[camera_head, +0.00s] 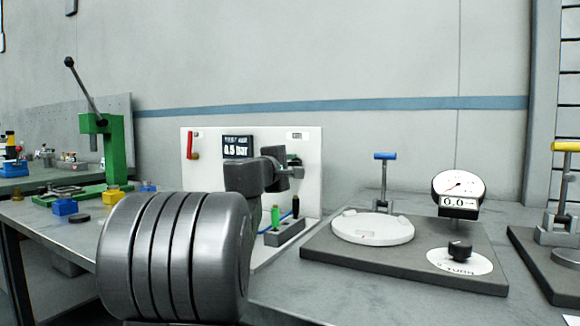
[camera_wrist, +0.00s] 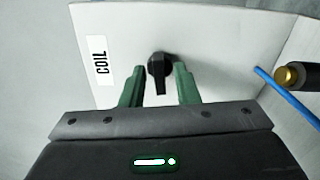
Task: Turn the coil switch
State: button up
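The coil switch is a black knob (camera_wrist: 158,76) with a pointer bar, on a white panel (camera_wrist: 215,50). A label reading COIL (camera_wrist: 102,62) is beside it in the wrist view. My gripper (camera_wrist: 160,67) is open, with one green finger on each side of the knob and a visible gap to each. In the head view my gripper (camera_head: 292,168) is at the right part of the upright white panel (camera_head: 215,165), and the knob is hidden behind it. Whether the fingertips reach past the knob's face is hard to tell.
The panel also carries a red lever (camera_head: 193,145) and a display (camera_head: 237,147) reading 0.5 bar. Below my gripper, a grey block (camera_head: 285,231) holds green and black plugs. A gauge fixture (camera_head: 430,262) stands to the right.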

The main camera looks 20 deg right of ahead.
jog(key=shift+s, duration=0.1)
jog(key=p+v, duration=0.1)
jog(key=v, duration=1.2)
jog(key=shift+s+a, duration=0.15)
jog(key=shift+a, duration=0.15)
jog(key=b+x, duration=0.1)
jog(key=x, duration=1.2)
jog(key=shift+w+d, duration=0.25)
jog(key=shift+d, duration=0.05)
